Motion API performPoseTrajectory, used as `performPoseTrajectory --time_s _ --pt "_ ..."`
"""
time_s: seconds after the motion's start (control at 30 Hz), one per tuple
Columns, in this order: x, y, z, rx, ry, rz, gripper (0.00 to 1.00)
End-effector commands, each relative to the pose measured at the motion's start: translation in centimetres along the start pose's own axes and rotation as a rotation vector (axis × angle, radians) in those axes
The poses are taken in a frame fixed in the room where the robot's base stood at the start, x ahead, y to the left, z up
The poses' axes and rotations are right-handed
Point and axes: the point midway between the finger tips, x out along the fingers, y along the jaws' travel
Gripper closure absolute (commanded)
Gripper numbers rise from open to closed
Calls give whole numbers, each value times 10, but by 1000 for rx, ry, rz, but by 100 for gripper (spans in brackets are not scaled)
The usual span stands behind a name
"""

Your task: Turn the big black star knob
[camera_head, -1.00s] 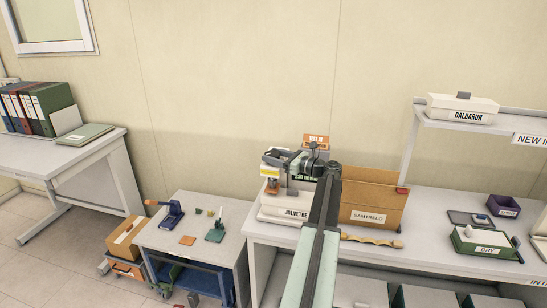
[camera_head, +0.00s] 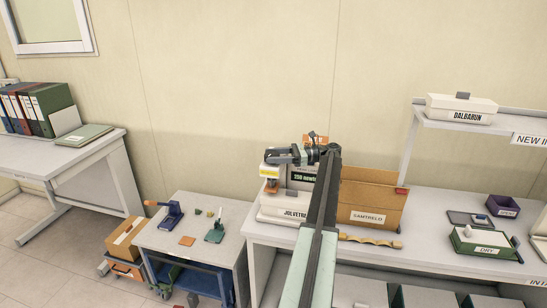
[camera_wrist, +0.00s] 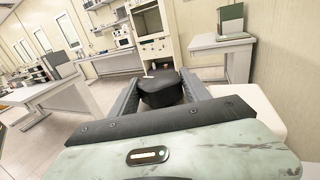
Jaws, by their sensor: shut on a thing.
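The big black star knob (camera_wrist: 162,92) sits between the two fingers of my gripper (camera_wrist: 160,90) in the wrist view. The fingers are shut on its two sides. In the head view my gripper (camera_head: 314,154) is at the upper part of the white tester marked JOLVETRE (camera_head: 288,214). The knob cannot be made out clearly there, as my gripper and arm cover it. The tester's display (camera_head: 303,178) shows beside my arm, with a reading of about 250 newton.
A cardboard box marked SAMTRELO (camera_head: 369,216) stands close to the right of my arm. A low table (camera_head: 160,238) with small tools is to the left. The wall is close behind the tester.

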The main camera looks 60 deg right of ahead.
Motion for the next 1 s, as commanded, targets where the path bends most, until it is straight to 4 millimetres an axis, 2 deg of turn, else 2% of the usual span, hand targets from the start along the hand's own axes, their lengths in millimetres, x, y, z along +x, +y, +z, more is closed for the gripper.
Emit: performPoseTrajectory --time_s 0.47,0.5,0.53,0.57,1.0 --pt "2 0 0 0 -2 12 85" --pt "2 0 0 0 -2 12 34" --pt "2 0 0 0 -2 12 26" --pt "1 0 0 0 -1 12 23" --pt "-5 -5 0 0 -1 14 23"
